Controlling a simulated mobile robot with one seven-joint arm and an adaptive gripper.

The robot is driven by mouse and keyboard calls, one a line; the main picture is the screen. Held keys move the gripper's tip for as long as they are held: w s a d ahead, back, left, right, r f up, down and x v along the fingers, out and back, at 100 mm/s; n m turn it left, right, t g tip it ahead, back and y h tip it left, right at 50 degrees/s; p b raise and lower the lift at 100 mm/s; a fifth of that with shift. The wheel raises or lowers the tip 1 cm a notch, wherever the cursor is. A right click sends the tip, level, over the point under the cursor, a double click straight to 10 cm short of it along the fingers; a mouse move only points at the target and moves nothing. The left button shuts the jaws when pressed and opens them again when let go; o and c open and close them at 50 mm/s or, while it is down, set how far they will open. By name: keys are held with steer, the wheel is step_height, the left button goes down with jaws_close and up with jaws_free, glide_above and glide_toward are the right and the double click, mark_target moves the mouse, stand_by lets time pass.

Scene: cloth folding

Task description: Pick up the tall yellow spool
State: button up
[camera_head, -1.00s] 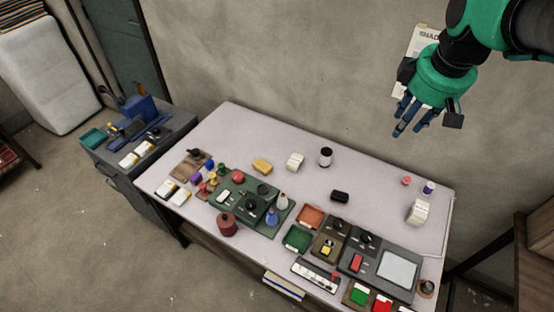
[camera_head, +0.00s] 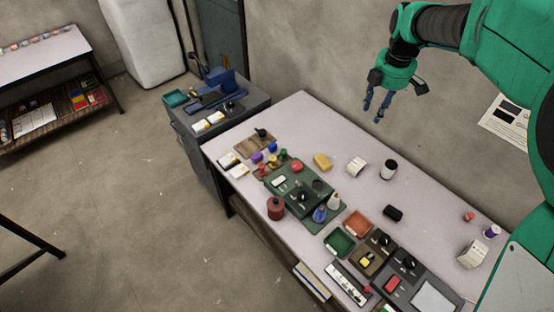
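My gripper (camera_head: 373,112) hangs in the air above the back of the table, near the wall, with its blue fingers apart and nothing between them. A group of small coloured spools stands at the table's left end, among them a purple one (camera_head: 257,157), a blue one (camera_head: 272,148) and a green one (camera_head: 283,154). A small yellowish piece (camera_head: 272,160) shows among them, partly crowded by its neighbours; it is too small to tell whether it is the tall yellow spool. A yellow block (camera_head: 322,161) lies farther right. My gripper is well apart from all of these.
The pale table (camera_head: 300,112) carries a green machine base (camera_head: 298,198), a dark red canister (camera_head: 275,208), trays, a black-and-white jar (camera_head: 388,169) and white boxes. A grey cabinet (camera_head: 190,125) adjoins its left end. The table's back strip is mostly clear.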

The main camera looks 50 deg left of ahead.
steer(key=s+a+f+n, duration=0.2)
steer(key=a+f+n, duration=0.2)
steer(key=a+f, duration=0.6)
steer(key=n+g+h+p, duration=0.1)
steer(key=n, duration=0.9)
glide_above(273, 158)
step_height(273, 158, down, 19)
steer(key=shift+s+r, duration=0.15)
steer(key=shift+s, duration=0.05)
steer(key=shift+a, duration=0.1)
steer(key=shift+f, duration=4.25)
steer(key=shift+f, duration=0.1)
steer(key=shift+w+f, duration=0.2)
steer(key=shift+f, duration=2.35)
